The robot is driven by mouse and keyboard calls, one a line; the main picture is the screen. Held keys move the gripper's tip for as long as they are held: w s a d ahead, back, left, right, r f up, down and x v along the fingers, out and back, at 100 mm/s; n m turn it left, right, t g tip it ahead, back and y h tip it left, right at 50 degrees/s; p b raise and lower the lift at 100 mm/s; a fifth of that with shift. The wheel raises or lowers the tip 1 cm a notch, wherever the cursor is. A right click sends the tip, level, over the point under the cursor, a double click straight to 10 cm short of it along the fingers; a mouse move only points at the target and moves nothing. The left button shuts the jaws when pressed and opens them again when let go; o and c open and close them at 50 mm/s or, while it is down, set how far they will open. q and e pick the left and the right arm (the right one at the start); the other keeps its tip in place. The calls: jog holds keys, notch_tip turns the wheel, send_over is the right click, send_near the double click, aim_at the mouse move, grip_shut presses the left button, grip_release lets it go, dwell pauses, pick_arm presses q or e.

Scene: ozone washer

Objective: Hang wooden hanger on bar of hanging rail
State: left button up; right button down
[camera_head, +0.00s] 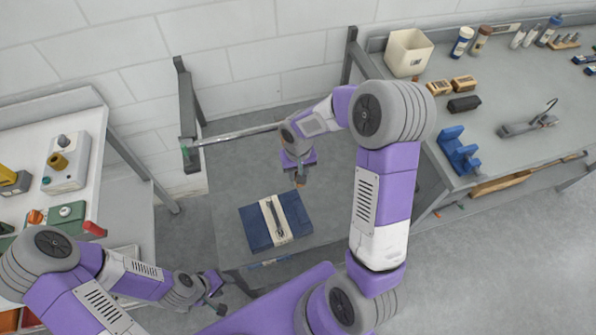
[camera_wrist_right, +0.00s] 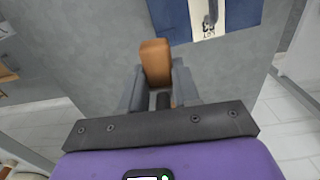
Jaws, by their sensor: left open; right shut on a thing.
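My right gripper (camera_head: 299,174) is shut on a brown wooden piece, taken as the wooden hanger (camera_wrist_right: 155,60). In the right wrist view only its blunt brown end shows between the two grey fingers (camera_wrist_right: 160,88); the rest is hidden. In the head view the gripper points down over the grey table, beyond the blue folded item. The hanging rail's bar (camera_head: 235,133) runs behind the gripper, from a dark left post (camera_head: 188,105) toward the right; my arm hides part of it. My left gripper (camera_head: 214,292) is open and empty at the lower left, away from the rail.
A blue folded item (camera_head: 250,229) with a pale printed strip and a grey tool lies on the grey table (camera_head: 228,245). A left bench (camera_head: 85,150) holds control boxes. A right bench (camera_head: 480,110) holds bottles, brushes and a beige bin (camera_head: 407,53).

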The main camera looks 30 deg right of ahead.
jog(key=c, duration=0.7)
grip_release()
jog(key=shift+c, duration=0.2)
notch_tip(320, 180, up, 8)
jog(key=shift+f+p, duration=0.15)
jog(key=shift+p, duration=0.45)
jog(key=shift+s+f, duration=0.1)
